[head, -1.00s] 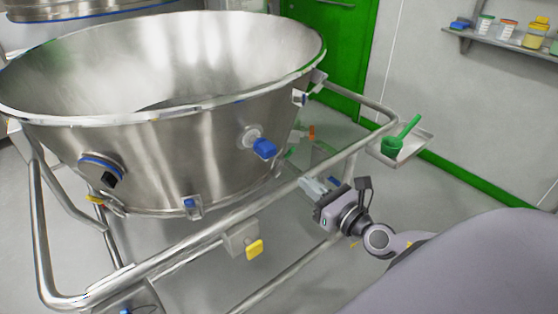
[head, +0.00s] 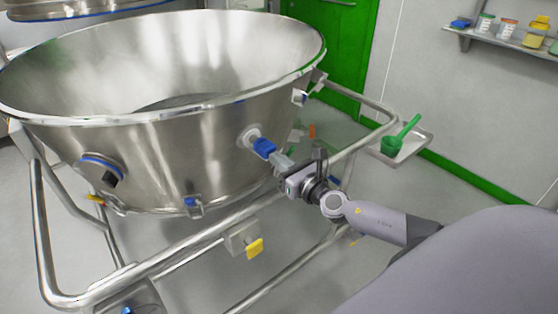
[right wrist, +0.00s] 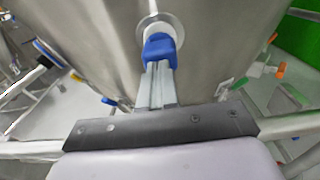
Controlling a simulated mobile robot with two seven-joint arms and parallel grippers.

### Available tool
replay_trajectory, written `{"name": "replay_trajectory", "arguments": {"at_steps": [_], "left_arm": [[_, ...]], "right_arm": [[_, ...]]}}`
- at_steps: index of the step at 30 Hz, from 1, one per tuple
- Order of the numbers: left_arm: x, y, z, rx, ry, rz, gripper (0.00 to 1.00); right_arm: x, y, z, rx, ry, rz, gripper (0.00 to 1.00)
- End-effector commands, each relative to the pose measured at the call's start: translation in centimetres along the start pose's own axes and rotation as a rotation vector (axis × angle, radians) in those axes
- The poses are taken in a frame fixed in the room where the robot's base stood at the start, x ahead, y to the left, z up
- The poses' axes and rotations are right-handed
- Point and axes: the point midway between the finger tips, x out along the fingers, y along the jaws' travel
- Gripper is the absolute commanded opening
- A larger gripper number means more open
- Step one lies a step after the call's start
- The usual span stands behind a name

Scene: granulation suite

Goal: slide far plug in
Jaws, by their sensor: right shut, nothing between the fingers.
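The far plug is a blue-handled plug (head: 263,148) in a round port on the right side of the steel bowl (head: 200,150); a pale collar shows between its blue handle and the bowl wall. In the right wrist view the blue handle (right wrist: 159,48) is straight ahead at the fingertips. My right gripper (head: 279,163) is shut and empty, its fingertips (right wrist: 158,72) right at the handle's near end; whether they touch it I cannot tell. My left gripper is not in view.
A steel tube frame (head: 200,235) runs around the bowl, with a rail below my right arm. A yellow-handled part (head: 254,248) hangs on the rail. A tray (head: 415,148) with a green scoop (head: 392,143) stands at the right.

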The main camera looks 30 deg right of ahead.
Motion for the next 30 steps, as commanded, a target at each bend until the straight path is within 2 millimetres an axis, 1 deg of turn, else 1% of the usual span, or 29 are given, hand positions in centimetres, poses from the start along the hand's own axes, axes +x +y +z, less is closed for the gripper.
{"name": "replay_trajectory", "arguments": {"at_steps": [12,14,21,24,30], "left_arm": [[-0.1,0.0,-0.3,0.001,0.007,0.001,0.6],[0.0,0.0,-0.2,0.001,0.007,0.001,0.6],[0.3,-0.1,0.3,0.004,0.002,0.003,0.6],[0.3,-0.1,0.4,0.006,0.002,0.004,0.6],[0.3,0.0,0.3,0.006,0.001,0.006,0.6]], "right_arm": [[0.3,0.0,0.0,0.001,0.0,0.0,0.0],[0.7,0.0,-0.1,0.001,-0.001,-0.001,0.0],[3.4,0.0,-0.1,0.001,0.0,-0.001,0.0],[4.0,0.0,0.0,0.0,-0.001,-0.001,0.0],[4.2,-0.1,0.2,-0.001,-0.004,-0.002,0.0]]}}
